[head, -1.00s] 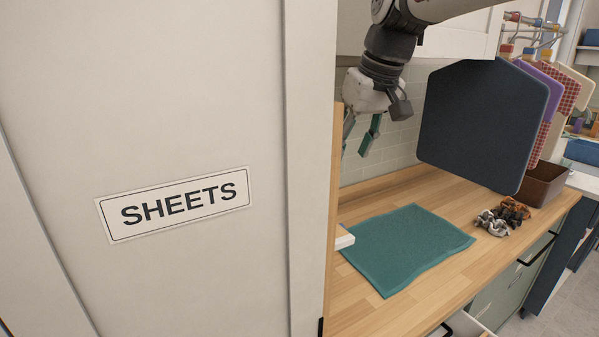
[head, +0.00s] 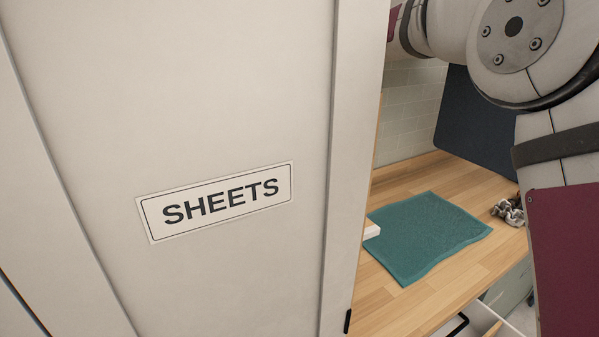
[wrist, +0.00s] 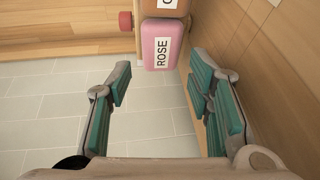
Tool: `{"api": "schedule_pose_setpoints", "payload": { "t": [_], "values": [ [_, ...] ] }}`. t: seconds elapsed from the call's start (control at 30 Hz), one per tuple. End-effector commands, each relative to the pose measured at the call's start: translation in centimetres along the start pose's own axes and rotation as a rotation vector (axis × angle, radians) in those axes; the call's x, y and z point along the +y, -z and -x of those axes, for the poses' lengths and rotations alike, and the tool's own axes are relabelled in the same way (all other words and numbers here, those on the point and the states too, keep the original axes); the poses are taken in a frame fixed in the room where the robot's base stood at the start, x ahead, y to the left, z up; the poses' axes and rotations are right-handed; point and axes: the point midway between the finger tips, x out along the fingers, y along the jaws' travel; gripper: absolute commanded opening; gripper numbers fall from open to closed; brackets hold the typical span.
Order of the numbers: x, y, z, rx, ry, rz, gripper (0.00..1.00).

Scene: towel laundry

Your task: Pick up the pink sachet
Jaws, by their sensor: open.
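The pink sachet (wrist: 161,46), labelled "ROSE", shows in the wrist view at the top centre, beside a wooden panel on its right. My gripper (wrist: 163,82) is open and empty, its teal-padded fingers spread to either side. The sachet lies beyond the fingertips, between their lines, and is not held. In the head view the sachet and the gripper are out of sight, and my arm covers the right side.
A wooden panel (wrist: 262,75) stands close on the right. In the head view, a SHEETS cabinet door (head: 230,90) and a teal towel (head: 425,238) on a wooden counter show.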

Motion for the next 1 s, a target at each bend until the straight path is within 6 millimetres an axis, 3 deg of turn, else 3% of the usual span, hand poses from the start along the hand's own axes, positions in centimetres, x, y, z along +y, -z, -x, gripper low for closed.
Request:
{"api": "schedule_pose_setpoints", "payload": {
  "t": [0.17,0.5,0.8,0.9,1.0],
  "values": [
    [0.0,-0.1,-1.1,-0.001,0.0,-0.001,0.47],
    [-0.1,-0.3,-5.5,-0.002,0.0,0.0,0.47],
    [-0.1,-0.3,-5.8,0.0,-0.001,0.0,0.47],
    [-0.1,-0.3,-5.7,0.0,-0.001,0.0,0.24],
    [-0.1,-0.3,-5.7,0.0,-0.001,0.0,0.21]
  ]
}}
